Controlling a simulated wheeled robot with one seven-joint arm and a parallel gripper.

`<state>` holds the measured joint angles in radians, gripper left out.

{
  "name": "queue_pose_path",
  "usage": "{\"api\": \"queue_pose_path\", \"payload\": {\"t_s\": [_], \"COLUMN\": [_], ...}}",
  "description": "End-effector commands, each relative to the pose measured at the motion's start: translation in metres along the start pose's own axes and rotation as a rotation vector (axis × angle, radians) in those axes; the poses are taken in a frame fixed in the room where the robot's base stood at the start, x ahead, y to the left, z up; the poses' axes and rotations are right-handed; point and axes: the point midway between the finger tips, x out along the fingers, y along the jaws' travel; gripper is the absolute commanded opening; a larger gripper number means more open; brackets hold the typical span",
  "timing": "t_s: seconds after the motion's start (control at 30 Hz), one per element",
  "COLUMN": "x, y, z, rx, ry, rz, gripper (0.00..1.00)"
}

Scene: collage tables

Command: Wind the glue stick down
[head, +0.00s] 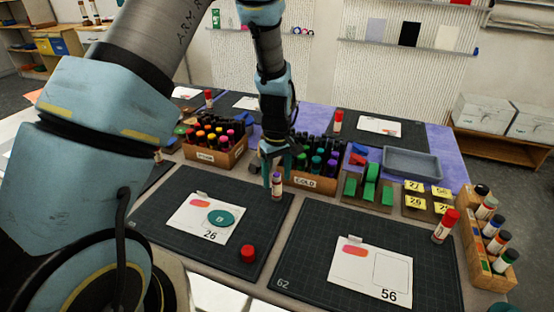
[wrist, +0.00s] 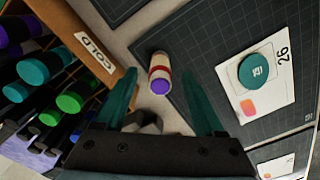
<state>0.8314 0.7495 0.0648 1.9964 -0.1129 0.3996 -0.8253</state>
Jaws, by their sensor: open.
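The glue stick (head: 276,185) stands upright at the back right corner of the near left mat, with a white and red label and a purple top end. In the wrist view the glue stick (wrist: 160,74) shows between and ahead of the fingertips, apart from both. My gripper (head: 277,160) is open and empty, pointing down just above it; its teal fingers also show in the wrist view (wrist: 162,88). A red cap (head: 248,253) lies on the same mat, nearer the front. How far the glue is wound out cannot be told.
A card numbered 26 (head: 188,226) with a teal disc (head: 221,218) lies on the left mat (head: 160,205).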

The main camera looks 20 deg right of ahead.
Motion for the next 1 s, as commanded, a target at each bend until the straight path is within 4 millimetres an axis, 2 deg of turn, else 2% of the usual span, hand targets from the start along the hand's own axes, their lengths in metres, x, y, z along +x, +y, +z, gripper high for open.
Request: {"api": "queue_pose_path", "payload": {"t_s": [0.1, 0.3, 0.63, 1.0], "x": [0.016, 0.031, 0.034, 0.034], "y": [-0.001, 0.0, 0.0, 0.0], "z": [0.0, 0.0, 0.0, 0.0], "rx": [0.0, 0.001, 0.001, 0.001], "ry": [-0.001, 0.0, 0.0, 0.0], "rz": [-0.002, 0.0, 0.001, 0.0], "gripper": [0.71, 0.71, 0.71, 0.29]}}
